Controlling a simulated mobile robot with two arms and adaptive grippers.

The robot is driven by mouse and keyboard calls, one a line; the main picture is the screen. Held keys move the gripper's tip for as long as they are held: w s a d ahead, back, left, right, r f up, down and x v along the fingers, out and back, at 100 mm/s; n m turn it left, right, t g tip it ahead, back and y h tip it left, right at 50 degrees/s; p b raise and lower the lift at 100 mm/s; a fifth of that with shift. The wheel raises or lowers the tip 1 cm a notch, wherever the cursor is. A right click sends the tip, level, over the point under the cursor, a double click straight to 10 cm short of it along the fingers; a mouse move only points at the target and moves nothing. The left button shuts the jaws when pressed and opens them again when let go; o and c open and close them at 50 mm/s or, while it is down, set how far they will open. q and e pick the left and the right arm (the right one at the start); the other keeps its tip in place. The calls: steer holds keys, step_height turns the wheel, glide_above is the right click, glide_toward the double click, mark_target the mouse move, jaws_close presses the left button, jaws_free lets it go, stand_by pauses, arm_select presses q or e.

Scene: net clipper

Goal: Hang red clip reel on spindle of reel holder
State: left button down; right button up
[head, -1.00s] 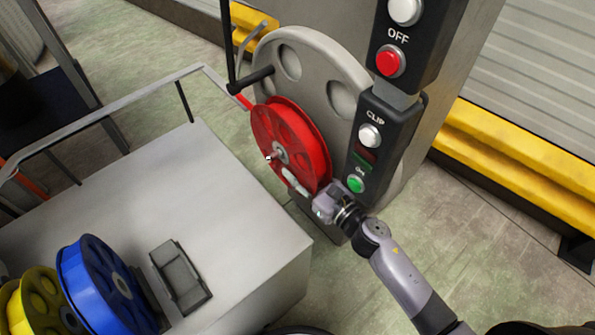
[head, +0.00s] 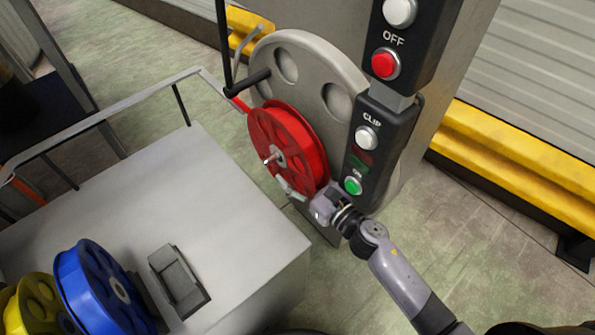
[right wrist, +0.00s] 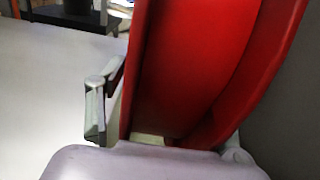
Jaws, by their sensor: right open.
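The red clip reel (head: 309,159) sits upright in front of the large grey disc of the reel holder (head: 333,65) in the head view. The metal spindle (head: 272,158) sticks out through the middle of the reel. My right gripper (head: 293,189) is at the lower right rim of the reel, with its fingers open. In the right wrist view, the red reel (right wrist: 195,70) fills the middle, and one finger (right wrist: 97,105) shows just left of its rim. The other finger is mostly hidden. I cannot tell whether the fingers touch the reel. My left gripper is not in view.
A grey cart (head: 235,220) stands below and left, carrying a blue reel (head: 88,280), a yellow reel (head: 40,297) and an empty cradle (head: 180,280). A control panel (head: 383,125) with buttons is right of the reel. A black arm (head: 248,82) juts out above it.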

steer(key=shift+f, duration=0.1)
steer(key=shift+s+d, duration=0.35)
steer(key=shift+s, duration=0.1)
steer(key=v, duration=1.1)
